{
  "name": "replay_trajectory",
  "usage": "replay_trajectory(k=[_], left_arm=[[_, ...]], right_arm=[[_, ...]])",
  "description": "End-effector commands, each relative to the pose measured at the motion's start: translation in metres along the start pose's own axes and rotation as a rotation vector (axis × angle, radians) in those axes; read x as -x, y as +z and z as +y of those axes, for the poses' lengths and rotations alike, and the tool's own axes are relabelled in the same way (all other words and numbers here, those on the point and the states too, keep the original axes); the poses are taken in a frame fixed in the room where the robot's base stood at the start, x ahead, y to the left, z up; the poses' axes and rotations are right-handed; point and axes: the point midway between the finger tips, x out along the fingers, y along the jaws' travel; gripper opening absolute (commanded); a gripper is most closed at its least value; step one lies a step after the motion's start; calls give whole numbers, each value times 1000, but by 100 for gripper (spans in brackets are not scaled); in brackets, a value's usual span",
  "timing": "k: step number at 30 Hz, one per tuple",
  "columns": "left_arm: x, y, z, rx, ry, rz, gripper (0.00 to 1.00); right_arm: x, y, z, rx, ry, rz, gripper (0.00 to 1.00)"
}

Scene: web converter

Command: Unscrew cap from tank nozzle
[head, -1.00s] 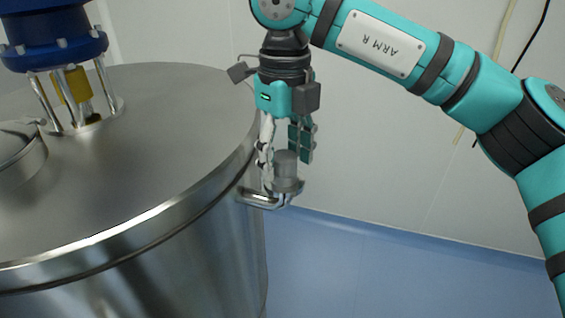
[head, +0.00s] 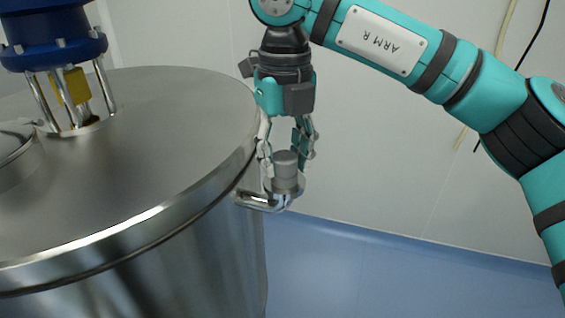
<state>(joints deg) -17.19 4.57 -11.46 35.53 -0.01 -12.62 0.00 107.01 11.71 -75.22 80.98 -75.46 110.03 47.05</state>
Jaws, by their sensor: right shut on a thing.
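The steel tank (head: 140,170) fills the left of the head view. A bent metal nozzle (head: 262,201) sticks out from its side just below the rim. A grey cylindrical cap (head: 286,168) sits upright on the nozzle's end. My right gripper (head: 286,160) points straight down over the cap and is shut on it, one finger on each side. The fingers hide part of the cap's sides. My left gripper is not in view.
A blue flanged fitting on metal posts (head: 55,50) stands on the tank lid, with a yellow part (head: 72,86) between the posts. A round hatch (head: 15,155) is at the left edge. Blue floor (head: 400,275) and a pale wall (head: 180,35) lie behind, with open room right of the nozzle.

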Motion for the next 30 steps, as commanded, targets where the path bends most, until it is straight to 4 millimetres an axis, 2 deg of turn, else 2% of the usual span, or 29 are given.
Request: replay_trajectory(k=[5,13,23,30], left_arm=[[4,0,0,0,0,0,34],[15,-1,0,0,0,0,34],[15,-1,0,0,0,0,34],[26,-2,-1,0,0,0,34]], right_arm=[[2,0,0,54,0,0,0],[2,0,-1,333,0,0,0],[1,0,-1,366,-1,-1,0],[2,0,-1,636,0,0,0]])
